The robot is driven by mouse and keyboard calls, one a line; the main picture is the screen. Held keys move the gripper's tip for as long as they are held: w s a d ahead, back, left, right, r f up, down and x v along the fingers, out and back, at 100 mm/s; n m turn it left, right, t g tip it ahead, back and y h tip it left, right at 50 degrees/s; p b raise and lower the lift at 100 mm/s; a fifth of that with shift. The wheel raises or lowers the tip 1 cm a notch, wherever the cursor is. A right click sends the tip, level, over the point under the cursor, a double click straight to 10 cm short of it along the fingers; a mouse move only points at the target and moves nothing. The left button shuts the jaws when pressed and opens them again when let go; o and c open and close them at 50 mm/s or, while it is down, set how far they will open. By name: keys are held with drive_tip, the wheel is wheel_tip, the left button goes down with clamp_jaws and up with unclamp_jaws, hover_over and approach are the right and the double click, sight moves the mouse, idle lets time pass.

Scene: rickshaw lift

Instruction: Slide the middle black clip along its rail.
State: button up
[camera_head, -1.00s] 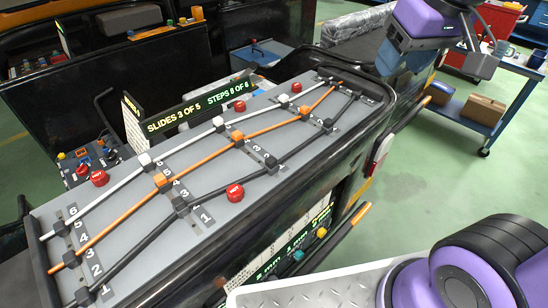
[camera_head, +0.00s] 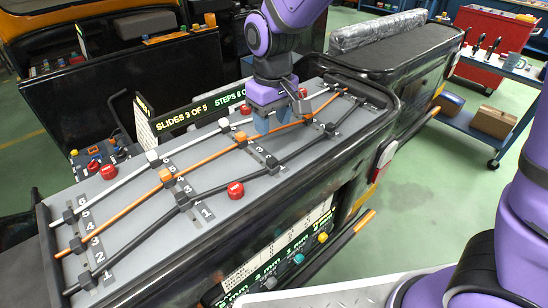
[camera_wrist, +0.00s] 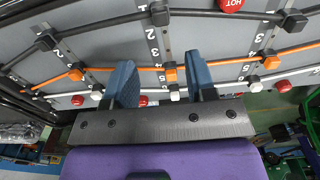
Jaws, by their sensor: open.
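The middle black clip (camera_head: 271,162) sits on the black rail (camera_head: 228,186), the rail nearest the panel's front edge. In the wrist view this clip (camera_wrist: 160,14) is at the top edge, beyond the fingertips and apart from them. My gripper (camera_head: 270,124) is open and empty above the panel, over the orange and white rails, farther back than the clip. In the wrist view an orange clip (camera_wrist: 171,75) shows between its blue fingers. Other black clips stand left (camera_head: 183,200) and right (camera_head: 329,127) along the black rail. My gripper hides parts of the back rails.
Red HOT buttons (camera_head: 235,190) stick up from the grey panel (camera_head: 140,235), several in all. A sign (camera_head: 190,116) reading "SLIDES 3 OF 5" stands behind the rails. A dark raised rim (camera_head: 374,95) borders the panel.

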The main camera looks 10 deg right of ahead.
sight(272, 160)
wheel_tip(272, 160, down, 11)
drive_tip(key=shift+r, duration=0.1)
idle(0.5)
